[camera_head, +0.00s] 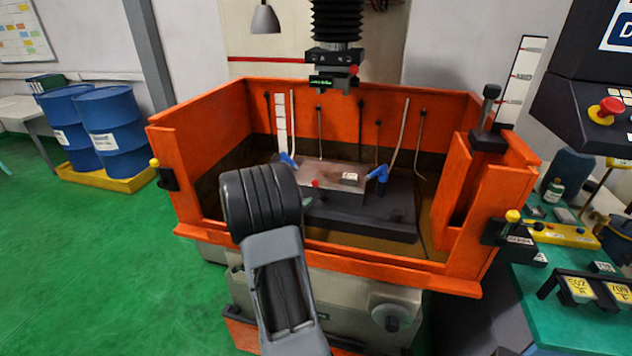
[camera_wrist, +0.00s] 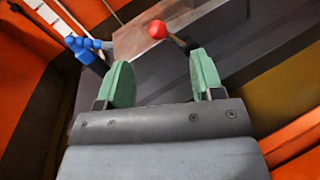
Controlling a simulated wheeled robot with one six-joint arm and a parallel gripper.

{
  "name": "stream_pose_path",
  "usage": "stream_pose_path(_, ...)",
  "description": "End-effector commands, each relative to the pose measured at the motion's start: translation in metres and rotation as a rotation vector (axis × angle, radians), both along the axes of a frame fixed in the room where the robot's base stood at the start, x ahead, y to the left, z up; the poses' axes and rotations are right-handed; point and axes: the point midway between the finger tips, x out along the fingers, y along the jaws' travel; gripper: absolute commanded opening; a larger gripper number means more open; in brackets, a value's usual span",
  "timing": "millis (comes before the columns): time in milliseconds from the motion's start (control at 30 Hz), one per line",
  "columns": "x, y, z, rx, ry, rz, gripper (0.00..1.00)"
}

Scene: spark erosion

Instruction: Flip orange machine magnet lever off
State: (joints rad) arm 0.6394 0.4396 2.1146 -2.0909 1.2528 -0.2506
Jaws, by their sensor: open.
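The orange machine (camera_head: 400,270) is an open-fronted orange tank. Inside it, a dark magnet block (camera_head: 375,217) carries a flat metal plate (camera_head: 335,178). The magnet lever has a red ball knob (camera_head: 315,184) at the block's front side. In the wrist view the red knob (camera_wrist: 158,30) is ahead of my gripper (camera_wrist: 163,77), and its short rod slants down right toward the right finger's tip. My gripper's green-padded fingers are apart with nothing between them.
Blue clamps (camera_head: 380,174) sit at the plate's sides; one also shows in the wrist view (camera_wrist: 85,48). The black machine head (camera_head: 335,60) hangs above. Orange walls enclose the left, back and right.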

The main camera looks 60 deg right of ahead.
Motion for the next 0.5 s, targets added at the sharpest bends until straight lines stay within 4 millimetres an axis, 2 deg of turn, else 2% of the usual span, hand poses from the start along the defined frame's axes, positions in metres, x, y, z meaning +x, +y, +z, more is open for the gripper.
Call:
stream_pose_path(200,-0.003,-0.043,0.002,0.001,0.001,-0.004,0.61)
stream_pose_path(500,-0.004,-0.083,0.001,0.001,-0.001,-0.002,0.61)
